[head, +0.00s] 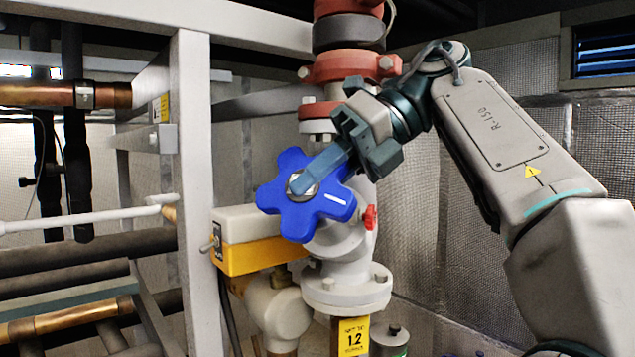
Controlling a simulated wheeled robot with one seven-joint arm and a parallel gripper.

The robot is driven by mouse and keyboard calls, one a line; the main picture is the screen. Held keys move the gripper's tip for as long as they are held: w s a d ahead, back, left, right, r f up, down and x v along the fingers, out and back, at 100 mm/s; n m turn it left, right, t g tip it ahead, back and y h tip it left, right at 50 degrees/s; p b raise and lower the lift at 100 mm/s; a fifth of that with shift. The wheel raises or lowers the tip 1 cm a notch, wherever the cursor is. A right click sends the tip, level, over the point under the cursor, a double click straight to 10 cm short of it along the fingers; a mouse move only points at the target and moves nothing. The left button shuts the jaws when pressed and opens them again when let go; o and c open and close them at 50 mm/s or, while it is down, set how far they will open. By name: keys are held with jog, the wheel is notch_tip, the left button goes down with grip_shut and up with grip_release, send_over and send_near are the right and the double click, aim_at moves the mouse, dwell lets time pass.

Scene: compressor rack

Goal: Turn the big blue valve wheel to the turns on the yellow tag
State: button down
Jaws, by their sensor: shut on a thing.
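The big blue valve wheel (289,162) has several rounded lobes and a light metal hub. A white mark shows on its right lobe. It sits in front of a white valve body (345,285). My gripper (305,182) reaches in from the upper right, its blue-grey fingers shut on the wheel near the hub. The fingers cover part of the hub and the upper right of the wheel. The yellow tag (353,337) hangs below the valve at the bottom edge. Its large figures look like "1.2"; the small lines are too small to read.
A white and yellow box (262,258) with a switch is close at the wheel's lower left. A small red handle (370,217) is at its right. A grey upright post (195,170) and pipes stand to the left. A red flange (350,67) is above.

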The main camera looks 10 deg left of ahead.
dwell(0.3)
jog(key=c, duration=1.3)
grip_release()
jog(key=shift+s+t+y, duration=0.15)
jog(key=shift+t+y, duration=0.15)
jog(key=shift+y, duration=0.2)
